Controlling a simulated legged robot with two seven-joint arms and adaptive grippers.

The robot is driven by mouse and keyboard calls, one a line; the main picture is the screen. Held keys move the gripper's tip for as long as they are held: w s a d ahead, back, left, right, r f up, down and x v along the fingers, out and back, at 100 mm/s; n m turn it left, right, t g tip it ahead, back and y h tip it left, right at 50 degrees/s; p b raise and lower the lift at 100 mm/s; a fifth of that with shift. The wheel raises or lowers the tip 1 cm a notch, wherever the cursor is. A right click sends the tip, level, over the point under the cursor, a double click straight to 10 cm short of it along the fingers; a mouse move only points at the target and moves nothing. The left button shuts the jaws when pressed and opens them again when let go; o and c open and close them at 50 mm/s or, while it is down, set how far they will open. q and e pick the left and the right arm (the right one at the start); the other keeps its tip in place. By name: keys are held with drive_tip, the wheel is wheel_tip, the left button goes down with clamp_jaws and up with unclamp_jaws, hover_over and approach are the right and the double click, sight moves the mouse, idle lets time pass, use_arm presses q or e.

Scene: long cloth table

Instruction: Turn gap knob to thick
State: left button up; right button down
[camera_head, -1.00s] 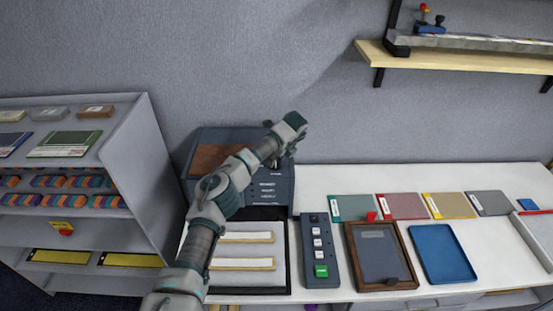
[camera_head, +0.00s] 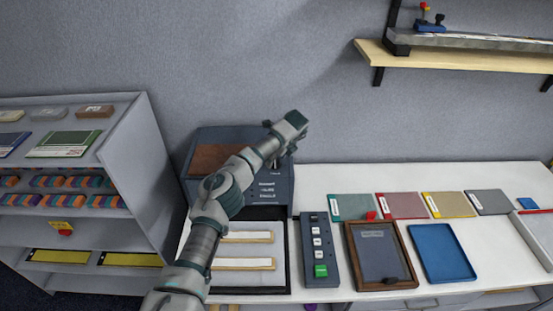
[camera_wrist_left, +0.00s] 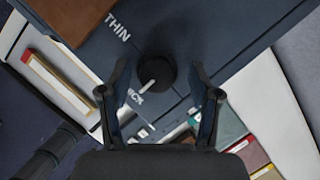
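The machine (camera_head: 208,160) is a dark blue-grey box with a brown top panel, at the back left of the table. In the left wrist view its gap knob (camera_wrist_left: 156,72) is round and black with a pale pointer. The pointer is aimed at the lower left of that view, towards a partly hidden label ending in "CK" (camera_wrist_left: 134,97). A "THIN" label (camera_wrist_left: 118,27) is at the knob's upper left. My left gripper (camera_wrist_left: 160,78) is open, one finger on each side of the knob. I cannot tell whether they touch it. In the head view my left gripper (camera_head: 292,128) hides the knob.
A framed dark plate (camera_head: 380,255), a blue tray (camera_head: 443,252) and several coloured sheets cover the table's right. A shelf unit (camera_head: 130,170) stands left; a wall shelf (camera_head: 460,58) is above.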

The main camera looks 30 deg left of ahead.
use_arm(q)
drive_tip(key=shift+r, duration=0.2)
drive_tip(key=w+v, duration=0.1)
drive_tip(key=v, duration=1)
drive_tip(key=shift+s+d+r, duration=0.2)
drive_tip(key=shift+s, duration=0.25)
drive_tip(key=shift+a, duration=0.1)
drive_tip(key=shift+s+f, duration=0.1)
drive_tip(key=shift+f, duration=0.05)
